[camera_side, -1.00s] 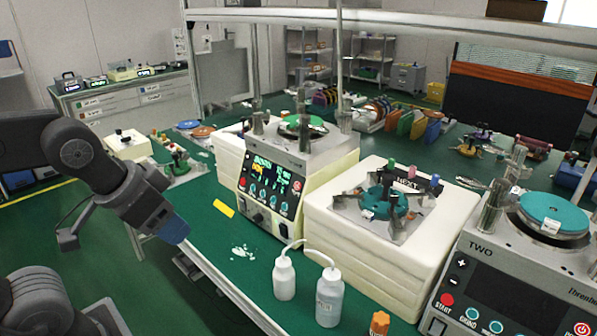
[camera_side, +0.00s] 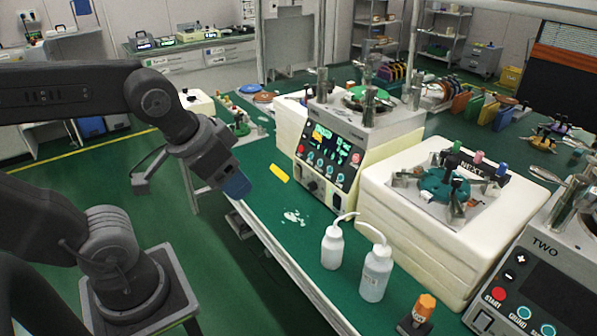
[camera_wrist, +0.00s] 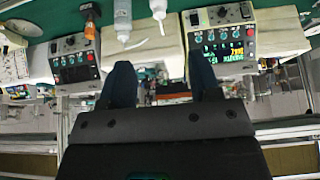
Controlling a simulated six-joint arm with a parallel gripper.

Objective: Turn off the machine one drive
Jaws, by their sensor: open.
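Machine one (camera_side: 330,150) is the cream and grey unit at the middle of the side view, with a green disc (camera_side: 366,97) on top. A black knob (camera_side: 313,187) sits below the panel. In the wrist view its panel (camera_wrist: 222,35) appears upside down, lit, beyond the right finger. My gripper (camera_side: 238,186) hangs to the left of machine one, apart from it. In the wrist view my gripper (camera_wrist: 162,78) is open and empty, its two dark fingers well apart.
Two white bottles (camera_side: 376,272) and an orange-capped item (camera_side: 424,306) stand on the green bench before the panels. Machine two (camera_side: 545,285) is at right, beyond a cream block with a fixture (camera_side: 447,186). A yellow strip (camera_side: 279,173) and white spill (camera_side: 294,217) lie on the bench.

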